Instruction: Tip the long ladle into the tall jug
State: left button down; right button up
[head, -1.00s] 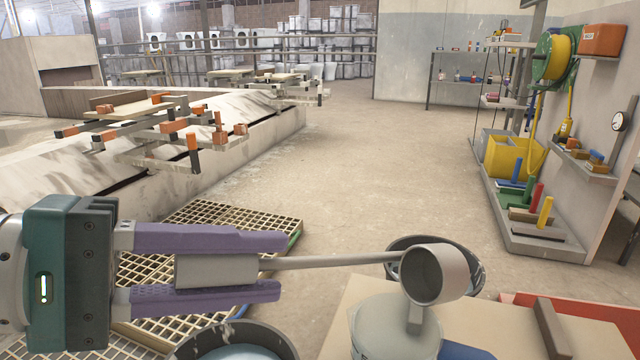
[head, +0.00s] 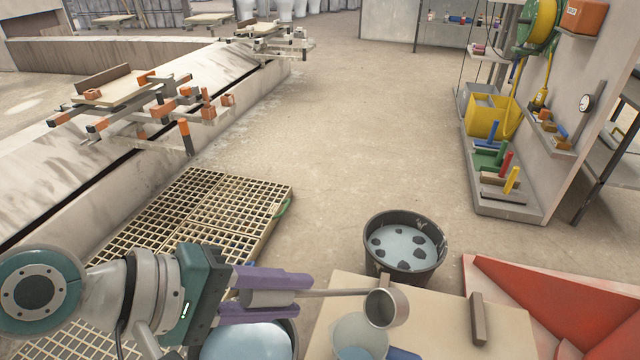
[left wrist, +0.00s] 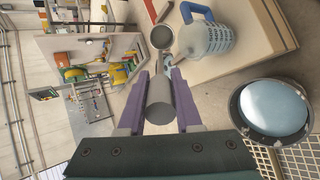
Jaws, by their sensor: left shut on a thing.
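My left gripper (head: 308,295) is shut on the grey handle of the long ladle (head: 335,293), which also shows between the purple fingers in the left wrist view (left wrist: 160,103). The ladle's rod runs right to its round cup (head: 396,304). The cup is tilted on its side, with its dark mouth showing, at the upper right of the jug's rim. The tall jug (head: 358,328) is pale, with a blue handle and dark markings in the left wrist view (left wrist: 207,42). I cannot tell whether anything runs from the cup. My right gripper is out of view.
The jug stands on a beige board (head: 440,320). A dark bucket of pale blue liquid with dark patches (head: 405,268) stands behind it. Another pale blue bucket (head: 247,342) is under my left gripper. A red tray (head: 540,300) lies right; slatted grating (head: 215,215) lies left.

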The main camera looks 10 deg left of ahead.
aim_at(320, 295)
pick_arm(q)
jog(key=w+d+r+g+y+p, duration=0.1)
jog(key=p, duration=0.2)
jog(key=w+d+r+p, duration=0.1)
jog(key=r+p, duration=0.1)
jog(key=p, duration=0.2)
jog(key=w+d+r+g+y+p, duration=0.1)
jog(key=r+p, duration=0.1)
jog(key=p, duration=0.2)
jog(key=shift+d+r+g+y, duration=0.1)
jog(key=shift+d+g+y, duration=0.1)
jog(key=shift+g+y, duration=0.1)
jog(key=shift+w+d+g+y, duration=0.7)
jog(key=shift+w+d, duration=0.2)
jog(key=shift+d, duration=0.05)
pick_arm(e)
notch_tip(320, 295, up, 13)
pick_arm(q)
jog(key=w+d+r+g+y+b, duration=0.2)
jog(key=w+d+g+y+b, duration=0.1)
jog(key=b, duration=2)
jog(key=shift+w+d+r+g+y, duration=0.2)
jog(key=shift+w+d+g+y, duration=0.1)
jog(key=shift+w+d+y, duration=0.35)
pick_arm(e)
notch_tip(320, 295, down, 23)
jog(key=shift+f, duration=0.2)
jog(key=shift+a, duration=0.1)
